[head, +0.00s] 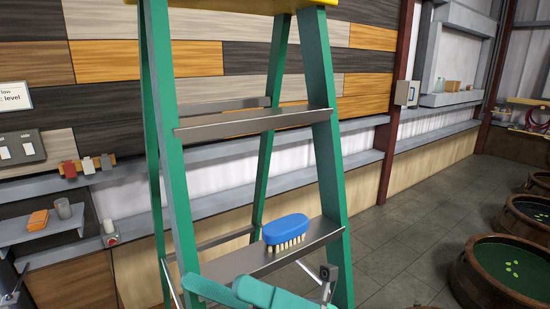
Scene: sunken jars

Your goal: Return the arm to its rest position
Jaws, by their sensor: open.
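The arm runs out of the bottom of the picture. A blue brush (286,229) with pale bristles rests on the ladder's lower grey step, bristles down, just above and behind the teal links in the picture. I cannot tell whether any part of my arm touches the ladder.
Brown round tubs (492,285) with green liquid stand on the grey tiled floor (410,235) at the right. A wall shelf (40,232) at the left holds an orange stack (38,220) and a grey cup (63,208). Floor between ladder and tubs is clear.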

